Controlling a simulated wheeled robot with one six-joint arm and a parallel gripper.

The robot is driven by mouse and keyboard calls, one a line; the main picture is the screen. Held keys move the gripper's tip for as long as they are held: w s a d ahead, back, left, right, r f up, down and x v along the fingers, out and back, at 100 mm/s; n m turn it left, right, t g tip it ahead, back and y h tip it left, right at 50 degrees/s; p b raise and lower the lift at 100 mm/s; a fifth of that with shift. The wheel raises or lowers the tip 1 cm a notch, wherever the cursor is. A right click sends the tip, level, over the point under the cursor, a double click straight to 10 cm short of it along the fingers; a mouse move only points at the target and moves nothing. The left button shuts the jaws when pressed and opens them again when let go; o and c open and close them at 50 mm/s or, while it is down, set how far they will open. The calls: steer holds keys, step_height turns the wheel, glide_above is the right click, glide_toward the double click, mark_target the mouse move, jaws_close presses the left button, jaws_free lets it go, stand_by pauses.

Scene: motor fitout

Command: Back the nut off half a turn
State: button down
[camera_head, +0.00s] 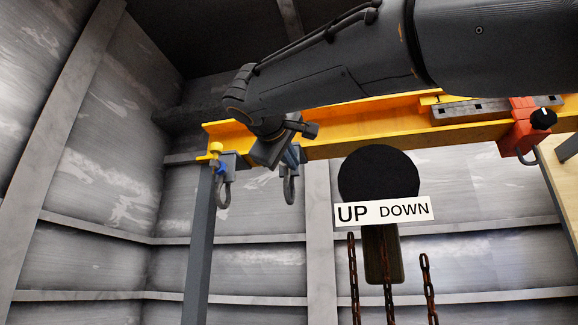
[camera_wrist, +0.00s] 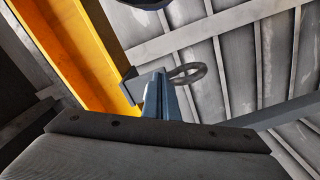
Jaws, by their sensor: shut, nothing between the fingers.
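A yellow beam (camera_head: 360,139) runs across the upper part of the head view, with two grey hanging clamps under its left end. The left clamp (camera_head: 229,164) has a blue part, a yellow piece and a ring below. The other clamp's ring (camera_head: 290,190) hangs just right of it. My gripper (camera_head: 291,157) is shut and empty, at the top of this second clamp. In the wrist view, my gripper's blue-grey fingers (camera_wrist: 163,98) stand together close to a grey clamp block and ring (camera_wrist: 187,74). I cannot make out a nut for certain; contact is unclear.
A red fitting (camera_head: 521,133) with a black knob (camera_head: 543,118) and hook sits on the beam at right. A black disc (camera_head: 378,174), an UP/DOWN sign (camera_head: 382,212) and rusty chains (camera_head: 388,290) hang below. A grey post (camera_head: 199,245) stands at left.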

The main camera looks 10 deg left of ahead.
steer(key=shift+d+r, duration=0.35)
steer(key=shift+r, duration=0.15)
steer(key=shift+r, duration=0.35)
steer(key=shift+d, duration=0.15)
steer(key=s+b, duration=0.2)
steer(key=s, duration=0.4)
stand_by(0.6)
